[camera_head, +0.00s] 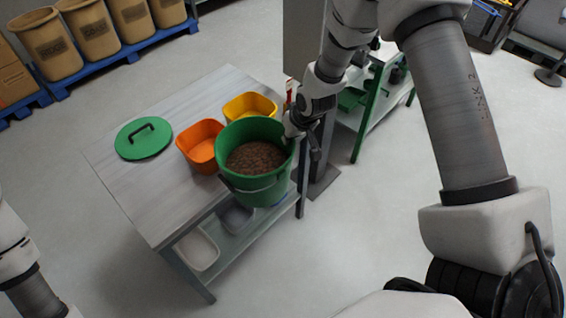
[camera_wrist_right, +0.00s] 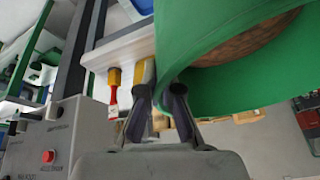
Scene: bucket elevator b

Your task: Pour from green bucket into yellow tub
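The green bucket (camera_head: 262,190), filled with brown granular material, is close to upright at the table's front right corner, overhanging the edge. My right gripper (camera_head: 300,128) is at its right rim. In the right wrist view, my right gripper's fingers (camera_wrist_right: 158,100) are closed at the edge of the bucket wall (camera_wrist_right: 225,92), with the brown contents beyond. The yellow tub (camera_head: 250,101) stands on the table behind the bucket, which hides its front part. Its visible inside looks empty. My left gripper is out of view; only part of my left arm shows at the lower left.
The table (camera_head: 130,187) also carries an orange tub (camera_head: 200,144) left of the bucket and a green lid (camera_head: 143,139) with a black handle. Pale bins (camera_head: 197,249) sit on its lower shelf. A grey post (camera_head: 303,45) and a green-framed bench (camera_head: 368,125) stand behind right.

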